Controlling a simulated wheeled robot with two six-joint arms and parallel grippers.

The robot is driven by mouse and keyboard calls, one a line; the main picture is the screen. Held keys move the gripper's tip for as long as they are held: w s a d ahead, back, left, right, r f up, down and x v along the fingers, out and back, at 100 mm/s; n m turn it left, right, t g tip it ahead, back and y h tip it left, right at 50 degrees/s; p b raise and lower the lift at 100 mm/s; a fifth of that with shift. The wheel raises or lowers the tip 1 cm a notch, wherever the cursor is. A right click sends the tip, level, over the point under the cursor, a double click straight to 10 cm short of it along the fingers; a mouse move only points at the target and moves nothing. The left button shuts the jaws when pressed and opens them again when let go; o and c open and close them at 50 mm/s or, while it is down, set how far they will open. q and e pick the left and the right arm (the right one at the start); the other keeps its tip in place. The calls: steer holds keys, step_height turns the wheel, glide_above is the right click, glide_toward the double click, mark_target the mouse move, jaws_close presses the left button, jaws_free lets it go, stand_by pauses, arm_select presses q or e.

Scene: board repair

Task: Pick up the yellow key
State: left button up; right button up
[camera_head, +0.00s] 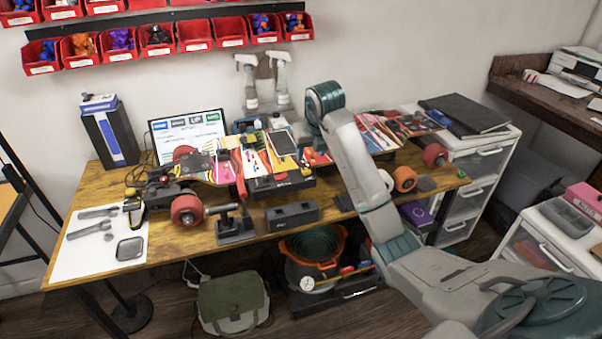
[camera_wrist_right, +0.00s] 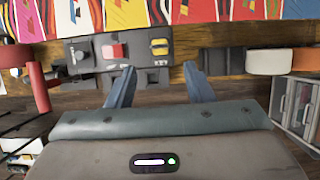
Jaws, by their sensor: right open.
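A small yellow key (camera_wrist_right: 160,46) sits at the right end of a dark control box (camera_wrist_right: 90,54), beside a red key (camera_wrist_right: 114,51), in the right wrist view. My right gripper (camera_wrist_right: 157,84) is open and empty. Its two blue-grey fingers point toward the box, apart from the yellow key, which lies ahead of the gap between them. In the head view my right arm reaches up over the table, and its fingers cannot be made out. I cannot pick out the yellow key clearly there. My left gripper is not in view.
A black block (camera_head: 292,213) and a small vise (camera_head: 235,226) stand at the front edge. Wrenches lie on a white mat (camera_head: 85,258) at left.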

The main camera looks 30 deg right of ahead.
mark_target(307, 166)
steer(key=x, duration=0.3)
steer(key=shift+p, duration=0.35)
steer(key=shift+w+f, duration=0.2)
steer(key=shift+f, duration=0.05)
steer(key=p+x, duration=0.1)
steer(key=x, duration=0.2)
steer(key=shift+w+f, duration=0.15)
steer(key=shift+f, duration=0.15)
steer(key=shift+w+d+f+p, duration=0.1)
steer(key=shift+w+f+p, duration=0.05)
steer(key=shift+f+p, duration=0.2)
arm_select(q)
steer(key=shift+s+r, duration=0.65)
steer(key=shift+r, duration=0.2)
arm_select(e)
steer(key=shift+c, duration=0.5)
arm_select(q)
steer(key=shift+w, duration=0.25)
arm_select(e)
jaws_close()
